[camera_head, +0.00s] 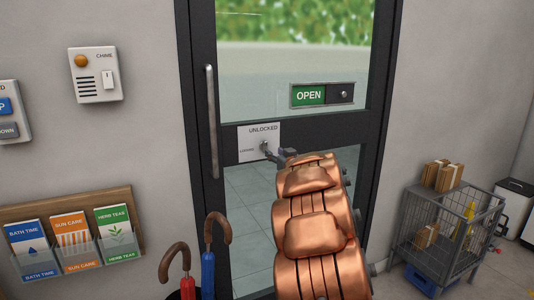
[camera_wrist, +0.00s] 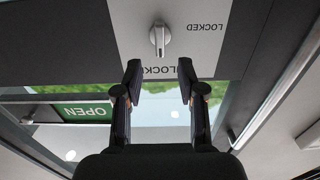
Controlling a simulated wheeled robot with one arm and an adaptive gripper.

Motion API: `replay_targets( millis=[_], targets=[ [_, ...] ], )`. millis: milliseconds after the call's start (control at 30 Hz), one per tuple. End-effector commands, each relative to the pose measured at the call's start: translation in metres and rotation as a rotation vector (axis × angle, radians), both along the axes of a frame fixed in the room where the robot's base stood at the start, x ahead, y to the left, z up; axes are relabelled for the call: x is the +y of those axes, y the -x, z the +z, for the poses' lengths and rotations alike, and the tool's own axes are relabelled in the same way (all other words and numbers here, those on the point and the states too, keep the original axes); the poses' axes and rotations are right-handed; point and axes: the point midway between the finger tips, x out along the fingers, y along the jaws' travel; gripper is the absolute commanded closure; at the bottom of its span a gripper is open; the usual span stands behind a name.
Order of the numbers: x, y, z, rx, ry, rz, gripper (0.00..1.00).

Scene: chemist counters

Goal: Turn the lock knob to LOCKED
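The lock knob (camera_head: 265,146) is a small silver lever on a white plate (camera_head: 246,136) on the black door frame. The plate reads UNLOCKED above the knob and LOCKED to its left. In the wrist view the picture is inverted; the knob (camera_wrist: 160,38) stands upright, in line with the partly hidden UNLOCKED word, and LOCKED is to its right. My gripper (camera_head: 279,155) is close to the plate at the knob's lower right. In the wrist view my gripper (camera_wrist: 160,75) is open and empty, its fingertips apart on either side below the knob, not touching it.
The glass door has a long vertical handle (camera_head: 211,120) left of the plate and an OPEN slider sign (camera_head: 322,95) above right. Umbrellas (camera_head: 208,262) and a leaflet rack (camera_head: 70,206) are at lower left. A wire cart (camera_head: 447,235) with boxes stands right.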

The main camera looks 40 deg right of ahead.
Motion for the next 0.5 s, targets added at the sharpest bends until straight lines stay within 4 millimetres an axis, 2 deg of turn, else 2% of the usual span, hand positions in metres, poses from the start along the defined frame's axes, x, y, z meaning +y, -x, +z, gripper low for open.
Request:
replay_targets(
  millis=[167, 500],
  targets=[
    [-0.003, -0.007, 0.001, -0.008, 0.003, 0.010, 0.60],
    [-0.015, -0.042, -0.001, -0.005, 0.001, 0.009, 0.60]
  ],
)
